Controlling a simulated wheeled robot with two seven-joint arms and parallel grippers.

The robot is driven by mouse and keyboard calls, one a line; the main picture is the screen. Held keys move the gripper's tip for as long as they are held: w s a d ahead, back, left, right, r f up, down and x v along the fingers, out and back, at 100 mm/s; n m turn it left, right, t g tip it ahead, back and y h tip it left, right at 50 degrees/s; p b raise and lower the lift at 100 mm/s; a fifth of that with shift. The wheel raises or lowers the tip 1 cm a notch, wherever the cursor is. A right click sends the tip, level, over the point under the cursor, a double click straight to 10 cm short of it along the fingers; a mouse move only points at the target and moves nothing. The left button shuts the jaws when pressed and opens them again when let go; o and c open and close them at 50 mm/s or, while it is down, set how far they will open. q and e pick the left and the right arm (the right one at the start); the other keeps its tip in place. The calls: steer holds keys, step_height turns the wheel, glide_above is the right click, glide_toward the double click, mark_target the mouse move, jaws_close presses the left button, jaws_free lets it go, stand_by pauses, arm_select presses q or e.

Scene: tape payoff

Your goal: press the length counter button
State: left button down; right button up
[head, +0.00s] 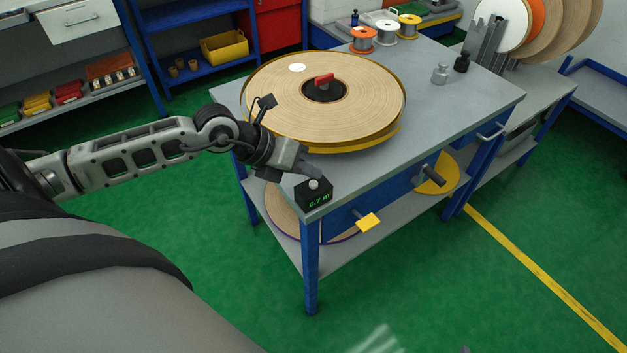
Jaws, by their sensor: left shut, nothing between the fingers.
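The length counter (316,201) is a small black box at the near corner of the workbench, with a green display that reads 0.7 m. Its pale round button (313,185) sits on top. My left gripper (316,175) is shut and empty, its fingertips just above and behind the button. I cannot tell whether they touch it. My right gripper is not in view.
A large tape reel (360,90) with a red-handled hub lies on the workbench (440,110), close behind my left gripper. Small spools (385,29) and metal weights (440,74) stand farther back. A yellow tab (368,222) sticks out below the bench's front edge.

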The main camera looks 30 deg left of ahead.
arm_select(q)
steer(key=shift+f, duration=0.45)
steer(key=shift+f+b, duration=0.5)
stand_by(0.6)
steer(key=shift+r+p, duration=0.9)
steer(key=shift+p, duration=0.05)
steer(key=shift+r, duration=0.1)
step_height(320, 180, up, 5)
steer(key=p, duration=0.4)
steer(key=shift+p, duration=0.3)
stand_by(0.5)
